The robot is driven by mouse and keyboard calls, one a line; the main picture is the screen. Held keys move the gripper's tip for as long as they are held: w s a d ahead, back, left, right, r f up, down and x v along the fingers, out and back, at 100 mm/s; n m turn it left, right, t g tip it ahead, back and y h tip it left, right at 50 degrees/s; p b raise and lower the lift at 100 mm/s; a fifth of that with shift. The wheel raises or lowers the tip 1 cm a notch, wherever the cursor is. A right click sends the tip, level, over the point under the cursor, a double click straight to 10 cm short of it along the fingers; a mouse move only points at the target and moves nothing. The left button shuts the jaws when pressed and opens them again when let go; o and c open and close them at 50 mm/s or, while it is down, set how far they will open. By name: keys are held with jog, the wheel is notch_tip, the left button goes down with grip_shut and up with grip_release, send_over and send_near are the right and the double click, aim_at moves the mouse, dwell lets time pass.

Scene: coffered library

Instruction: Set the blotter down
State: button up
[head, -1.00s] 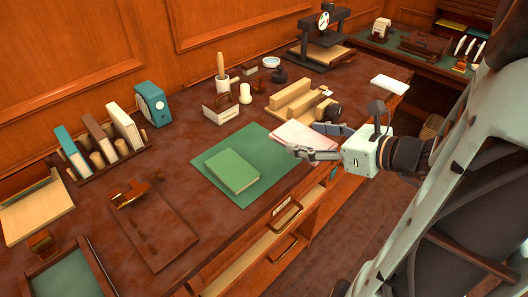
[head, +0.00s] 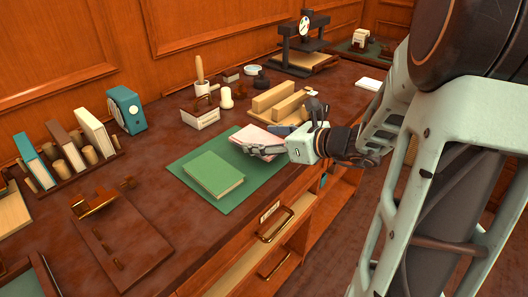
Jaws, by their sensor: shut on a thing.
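The blotter (head: 251,137) appears as a flat, pale pink pad over the upper right part of the green desk mat (head: 193,156). My gripper (head: 272,143) is shut on it from the right, and its near finger hides part of the pad's front edge. I cannot tell whether the pad touches the mat or is just above it. A green book (head: 214,174) lies on the mat, to the left of and nearer than the pad.
Wooden blocks (head: 276,103) stand behind my gripper. A white-fronted box (head: 200,117) and a white cylinder (head: 226,98) stand behind the mat. A book rack (head: 72,172) and a brown board (head: 122,248) are on the left. The desk's front edge runs below the mat.

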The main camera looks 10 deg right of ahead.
jog(key=shift+f+b, duration=0.7)
jog(key=shift+f, duration=0.65)
jog(key=shift+f, duration=0.15)
jog(key=o, duration=1.2)
jog(key=shift+s, duration=0.1)
jog(key=shift+c, duration=0.2)
jog(key=shift+r, duration=0.35)
jog(key=p+v, duration=0.3)
jog(key=v, duration=0.9)
jog(key=shift+f, duration=0.15)
